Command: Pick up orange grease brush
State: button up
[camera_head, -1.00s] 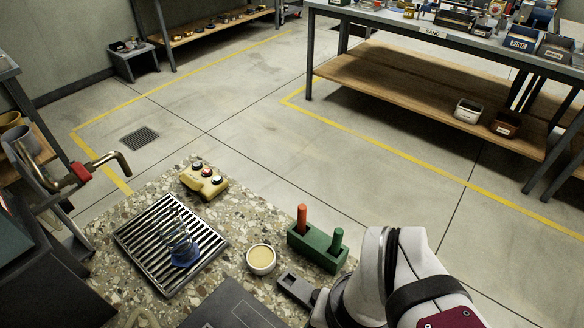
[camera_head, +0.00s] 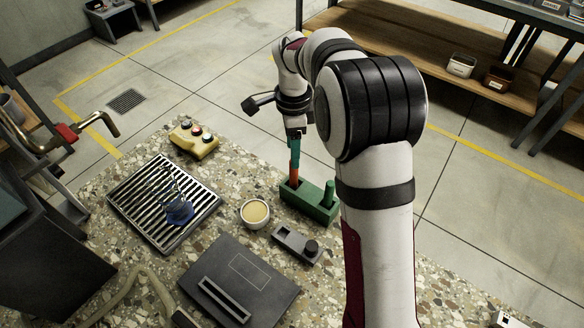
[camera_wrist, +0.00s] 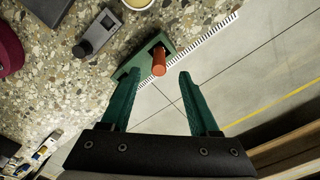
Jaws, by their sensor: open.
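The orange grease brush (camera_head: 294,174) stands upright in a green holder block (camera_head: 309,201) near the far edge of the speckled counter. In the wrist view its orange handle (camera_wrist: 159,61) rises from the holder (camera_wrist: 142,58), ahead of and between the lines of my fingers. My gripper (camera_head: 295,150) points down over the orange handle, its green fingers overlapping the handle's top in the head view. In the wrist view my gripper (camera_wrist: 157,82) is open and empty. A second, green handle (camera_head: 330,192) stands at the holder's right end. The brush's lower end is hidden in the holder.
A cup of pale grease (camera_head: 255,213), a small grey device (camera_head: 297,244) and a dark flat case (camera_head: 238,281) lie in front. A metal grate (camera_head: 163,203) with a blue object (camera_head: 179,211) and a yellow button box (camera_head: 194,139) are left. Floor lies beyond the counter edge.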

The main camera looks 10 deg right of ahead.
aim_at(294, 171)
notch_tip(294, 171, down, 8)
jog(key=shift+s+d+r, duration=0.1)
grip_shut()
dwell(0.5)
